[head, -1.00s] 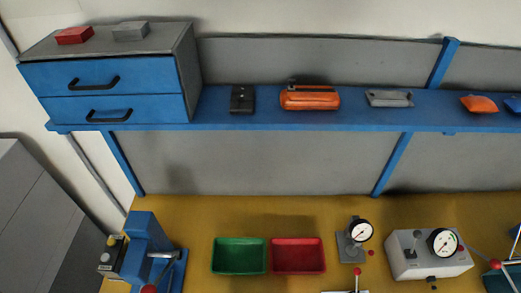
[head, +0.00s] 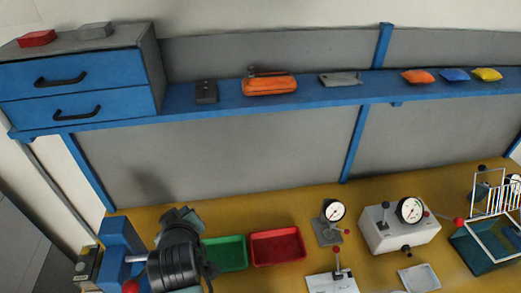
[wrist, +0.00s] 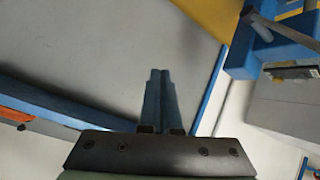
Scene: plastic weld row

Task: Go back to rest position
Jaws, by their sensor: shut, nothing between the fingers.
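My gripper (wrist: 159,74) shows in the wrist view with its two fingers together and nothing between them. It points at a plain grey panel (wrist: 90,55) and appears clear of it. In the head view, my dark arm end (head: 178,255) is at the lower left, in front of the bench and partly over the green bin (head: 228,254). The fingers cannot be made out clearly there.
A red bin (head: 278,247), a small gauge stand (head: 327,232) and a white gauge box (head: 400,230) stand on the yellow bench. A blue press (head: 122,245) is left of my arm. The blue shelf (head: 220,105) with drawers (head: 80,80) runs above.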

